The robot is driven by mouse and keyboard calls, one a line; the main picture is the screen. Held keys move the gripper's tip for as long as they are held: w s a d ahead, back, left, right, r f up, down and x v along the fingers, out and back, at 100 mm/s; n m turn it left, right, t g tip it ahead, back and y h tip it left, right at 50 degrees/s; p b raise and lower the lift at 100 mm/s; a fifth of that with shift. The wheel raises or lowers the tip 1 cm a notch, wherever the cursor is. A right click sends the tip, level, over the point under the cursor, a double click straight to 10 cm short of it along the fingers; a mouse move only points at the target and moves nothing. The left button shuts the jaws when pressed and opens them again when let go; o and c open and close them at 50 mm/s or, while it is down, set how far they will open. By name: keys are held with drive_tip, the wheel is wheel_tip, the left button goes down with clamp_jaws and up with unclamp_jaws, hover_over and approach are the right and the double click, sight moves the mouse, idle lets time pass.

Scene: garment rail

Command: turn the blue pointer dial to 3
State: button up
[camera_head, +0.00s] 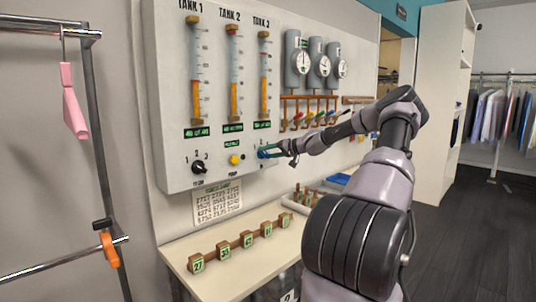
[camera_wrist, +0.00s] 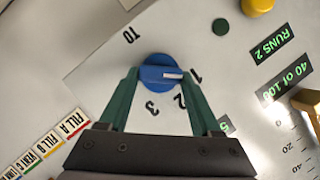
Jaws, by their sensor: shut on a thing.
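The blue pointer dial (camera_wrist: 158,76) is on the white panel, with the numbers 1, 2 and 3 printed around it and the word TO near it. Its white pointer mark lies toward the 1 in the wrist view. My gripper (camera_wrist: 160,78) has its two green fingers on either side of the dial and is shut on it. In the head view my gripper (camera_head: 270,153) reaches the panel's lower right, and the blue dial (camera_head: 262,155) is partly covered by the fingers.
A black dial (camera_head: 198,167) and a yellow button (camera_head: 234,160) sit left of the blue dial on the same panel. Three tank gauges rise above. A table (camera_head: 222,272) with several numbered blocks stands below. Coloured valves (camera_head: 312,117) are to the right, near my arm.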

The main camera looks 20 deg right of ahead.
drive_tip(key=m+y, duration=0.1)
drive_tip(key=m, duration=0.1)
drive_tip(key=m+t+y, duration=0.1)
drive_tip(key=m, duration=0.2)
drive_tip(key=f+m+y, duration=0.1)
drive_tip(key=m+y, duration=0.1)
drive_tip(key=m, duration=0.1)
drive_tip(key=shift+d, duration=0.15)
drive_tip(key=m, duration=0.1)
drive_tip(key=m+t, duration=0.1)
drive_tip(key=m, duration=0.1)
drive_tip(key=m+t, duration=0.1)
drive_tip(key=shift+f+m+y, duration=0.25)
drive_tip(key=shift+m+y, duration=0.05)
drive_tip(key=shift+a+f+m+t+h, duration=0.15)
drive_tip(key=shift+m+t, duration=0.5)
drive_tip(key=shift+m, duration=0.85)
drive_tip(key=shift+a+m+t+h, duration=0.1)
drive_tip(key=shift+m+t+h, duration=0.15)
drive_tip(key=shift+m+t, duration=0.85)
drive_tip(key=shift+m+g, duration=0.45)
drive_tip(key=shift+m, duration=0.15)
drive_tip(key=o, duration=1.4)
drive_tip(key=shift+d, duration=0.1)
drive_tip(key=v, duration=1.1)
